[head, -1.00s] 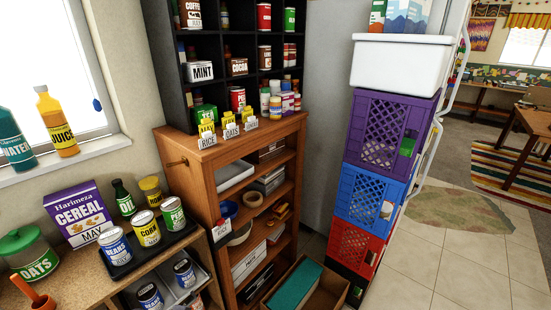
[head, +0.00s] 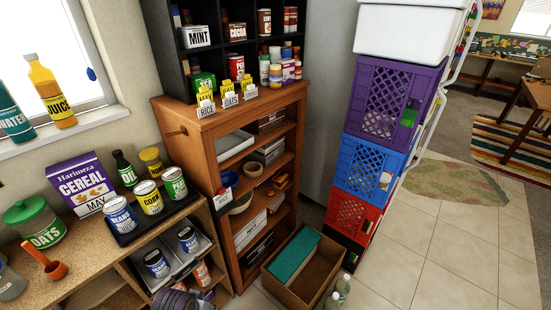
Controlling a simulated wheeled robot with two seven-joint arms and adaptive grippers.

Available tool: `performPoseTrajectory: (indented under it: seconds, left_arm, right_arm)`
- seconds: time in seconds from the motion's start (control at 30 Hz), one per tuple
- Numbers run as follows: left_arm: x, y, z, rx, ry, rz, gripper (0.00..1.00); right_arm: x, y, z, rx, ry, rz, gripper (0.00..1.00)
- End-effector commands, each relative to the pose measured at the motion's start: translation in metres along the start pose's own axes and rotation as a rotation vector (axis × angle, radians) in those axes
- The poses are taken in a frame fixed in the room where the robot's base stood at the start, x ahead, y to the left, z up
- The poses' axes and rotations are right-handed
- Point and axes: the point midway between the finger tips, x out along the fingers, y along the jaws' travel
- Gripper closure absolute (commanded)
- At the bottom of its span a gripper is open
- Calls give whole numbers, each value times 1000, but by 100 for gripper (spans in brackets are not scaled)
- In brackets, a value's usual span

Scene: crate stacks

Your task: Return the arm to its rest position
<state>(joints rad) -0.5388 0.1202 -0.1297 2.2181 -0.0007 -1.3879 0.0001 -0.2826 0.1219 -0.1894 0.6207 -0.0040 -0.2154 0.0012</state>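Neither of my grippers nor either arm shows in the head view, so I cannot tell how they stand. The crate stack stands right of centre: a purple crate (head: 393,105), a blue crate (head: 366,173) below it, then a red crate (head: 353,216), with a dark crate at the bottom. A white bin (head: 408,38) sits on top of the purple crate. The stack is upright.
A wooden shelf unit (head: 205,152) stands left of the stack. A counter (head: 85,245) with cans, cereal box and jars is at the left. An open cardboard box (head: 292,290) and bottles (head: 338,290) lie on the floor. Tiled floor (head: 450,240) at right is clear.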

Motion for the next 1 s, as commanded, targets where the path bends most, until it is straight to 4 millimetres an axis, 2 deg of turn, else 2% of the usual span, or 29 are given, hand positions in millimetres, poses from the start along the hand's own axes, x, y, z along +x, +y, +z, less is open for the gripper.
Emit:
performPoseTrajectory:
  seconds: [0.1, 0.4, 0.67, 0.83, 1.0]
  left_arm:
    - [32, 0, 8, 3, -13, 0, 58]
    - [105, 1, 34, 9, -35, -1, 58]
    - [163, 0, 65, 15, -56, -3, 58]
    - [197, -1, 90, 18, -70, -4, 58]
    - [228, -2, 118, 22, -83, -5, 58]
  right_arm:
    - [0, -1, 7, 0, -7, -2, 39]
    - [0, -2, 12, 0, -13, -3, 39]
    - [0, 0, 3, 0, -4, 0, 39]
    - [0, 2, -7, 0, 6, 2, 39]
    - [0, 2, -8, 0, 8, 2, 39]
